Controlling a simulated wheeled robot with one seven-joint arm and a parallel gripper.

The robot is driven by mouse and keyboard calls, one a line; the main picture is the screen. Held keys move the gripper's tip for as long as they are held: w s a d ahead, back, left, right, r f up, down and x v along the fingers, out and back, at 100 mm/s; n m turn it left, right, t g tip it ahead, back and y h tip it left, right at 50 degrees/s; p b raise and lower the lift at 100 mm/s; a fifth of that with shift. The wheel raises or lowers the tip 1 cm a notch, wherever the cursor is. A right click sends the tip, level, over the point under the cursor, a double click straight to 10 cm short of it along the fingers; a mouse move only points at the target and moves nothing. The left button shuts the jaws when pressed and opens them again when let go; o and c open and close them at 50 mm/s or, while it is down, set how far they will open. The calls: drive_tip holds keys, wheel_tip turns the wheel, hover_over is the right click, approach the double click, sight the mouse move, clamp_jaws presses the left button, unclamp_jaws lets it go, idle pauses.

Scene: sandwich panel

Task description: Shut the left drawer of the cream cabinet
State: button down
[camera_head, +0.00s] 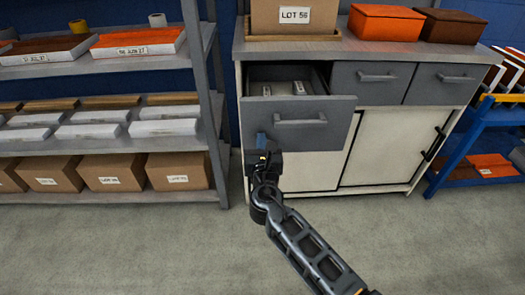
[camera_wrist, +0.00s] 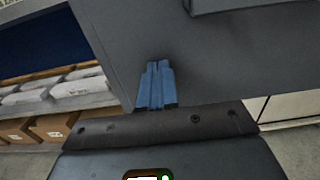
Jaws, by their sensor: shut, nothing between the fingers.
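The cream cabinet (camera_head: 388,149) has a grey top and a row of grey drawers. Its left drawer (camera_head: 338,118) stands open, with a few small labelled items visible inside. The drawer's handle (camera_head: 301,122) is a grey bar on its front. My gripper (camera_head: 261,139) is shut and empty at the left part of the drawer front, left of and below the handle. In the wrist view the blue fingers (camera_wrist: 156,85) are together, close against the grey drawer front (camera_wrist: 205,60). I cannot tell whether they touch it.
The middle drawer (camera_head: 372,84) and right drawer (camera_head: 446,85) are shut. A grey shelf unit (camera_head: 215,95) with boxes stands close on the left. A blue rack (camera_head: 455,150) stands on the right. A carton (camera_head: 292,17) and orange box (camera_head: 385,24) sit on top. Floor in front is clear.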

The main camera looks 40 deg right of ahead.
drive_tip(key=b+x, duration=1)
drive_tip(key=x, duration=1.4)
drive_tip(key=shift+d+f, duration=0.15)
drive_tip(key=shift+f, duration=0.05)
drive_tip(key=shift+w+d+b, duration=0.3)
drive_tip(key=shift+w+b, duration=0.2)
drive_tip(key=shift+w+d+r, duration=0.1)
drive_tip(key=shift+r, duration=0.35)
